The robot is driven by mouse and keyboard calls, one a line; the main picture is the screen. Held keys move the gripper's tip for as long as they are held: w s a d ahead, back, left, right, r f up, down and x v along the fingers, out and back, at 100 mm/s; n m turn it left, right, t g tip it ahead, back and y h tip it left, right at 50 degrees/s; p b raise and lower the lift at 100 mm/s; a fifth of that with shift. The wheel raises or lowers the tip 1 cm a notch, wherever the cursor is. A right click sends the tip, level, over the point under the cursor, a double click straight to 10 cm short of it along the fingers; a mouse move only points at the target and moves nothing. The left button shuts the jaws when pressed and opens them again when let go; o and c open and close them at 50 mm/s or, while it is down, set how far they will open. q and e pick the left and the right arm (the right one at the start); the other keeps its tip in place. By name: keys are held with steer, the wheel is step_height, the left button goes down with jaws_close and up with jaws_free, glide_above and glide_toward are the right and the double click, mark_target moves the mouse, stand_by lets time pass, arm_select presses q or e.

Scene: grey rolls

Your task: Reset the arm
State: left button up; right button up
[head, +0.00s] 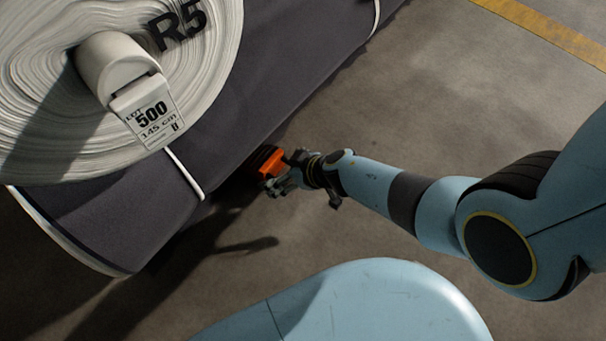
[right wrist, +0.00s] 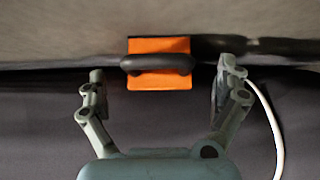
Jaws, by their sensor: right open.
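My right arm reaches in from the right in the head view. My right gripper (head: 276,184) is beside an orange block with a black handle (head: 265,163), low by the dark grey roll (head: 230,110). In the right wrist view the gripper (right wrist: 160,85) is open, with one finger on each side of the orange block (right wrist: 160,84). Its black bar handle crosses the block's front. I see no finger touching it. My left gripper is not in view.
A large white roll end marked R5 (head: 60,40) carries a tag reading 500, 145 cm (head: 148,112). A pale strap (head: 186,175) goes round the dark roll. Bare concrete floor (head: 440,100) with a yellow line (head: 545,28) lies to the right.

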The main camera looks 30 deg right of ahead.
steer(key=s, duration=0.1)
steer(key=s+d, duration=0.1)
steer(key=s, duration=0.1)
steer(key=s+d, duration=0.1)
steer(key=s, duration=0.1)
steer(key=shift+d, duration=0.25)
